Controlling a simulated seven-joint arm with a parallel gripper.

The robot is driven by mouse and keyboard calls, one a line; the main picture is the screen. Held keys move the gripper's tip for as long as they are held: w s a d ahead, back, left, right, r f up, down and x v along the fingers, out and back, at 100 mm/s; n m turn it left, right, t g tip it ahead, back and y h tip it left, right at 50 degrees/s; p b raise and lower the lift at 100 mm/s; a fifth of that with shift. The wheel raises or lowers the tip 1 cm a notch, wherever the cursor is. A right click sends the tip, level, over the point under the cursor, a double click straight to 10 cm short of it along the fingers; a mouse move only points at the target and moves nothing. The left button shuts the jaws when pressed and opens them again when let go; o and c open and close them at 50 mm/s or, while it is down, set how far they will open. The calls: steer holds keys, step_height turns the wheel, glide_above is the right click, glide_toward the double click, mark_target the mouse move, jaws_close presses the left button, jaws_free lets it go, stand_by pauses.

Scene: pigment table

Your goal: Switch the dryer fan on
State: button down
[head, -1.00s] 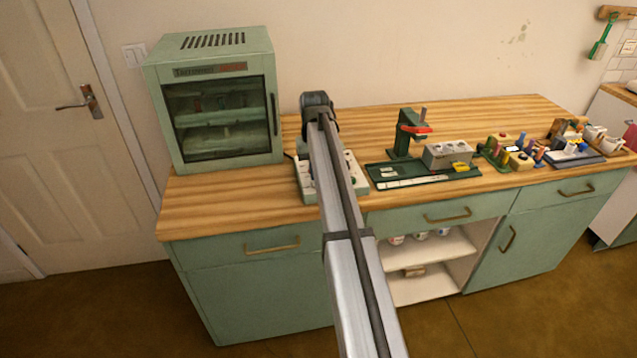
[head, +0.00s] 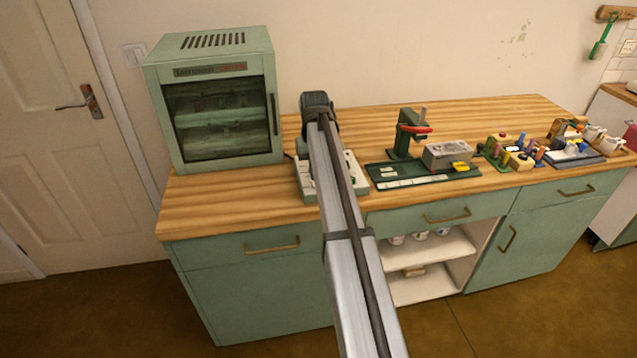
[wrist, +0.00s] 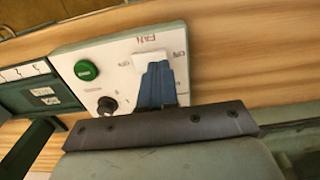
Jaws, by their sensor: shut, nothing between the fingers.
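A white control panel (wrist: 118,52) fills the upper middle of the wrist view. It carries a white switch (wrist: 149,60) under an upside-down FAN label, with small marks on both sides that are too blurred to read surely. My gripper (wrist: 158,68) has its blue fingers shut and empty, with the tips at the switch and covering part of it. I cannot tell whether they touch it or which way it is tilted. In the head view, the panel (head: 354,174) is partly hidden behind my arm. The green dryer cabinet (head: 264,56) stands to its left, door closed.
A green button (wrist: 86,69) and a black knob (wrist: 107,105) sit on the panel beside my fingers. A dark green tray (head: 384,168), a green stand (head: 404,135) and a grey box (head: 446,154) lie to the right. The worktop front left (head: 235,200) is clear.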

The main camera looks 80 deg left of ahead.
steer(key=shift+f, duration=0.95)
stand_by(1.2)
steer(key=shift+r, duration=3.55)
steer(key=shift+w+f, duration=0.1)
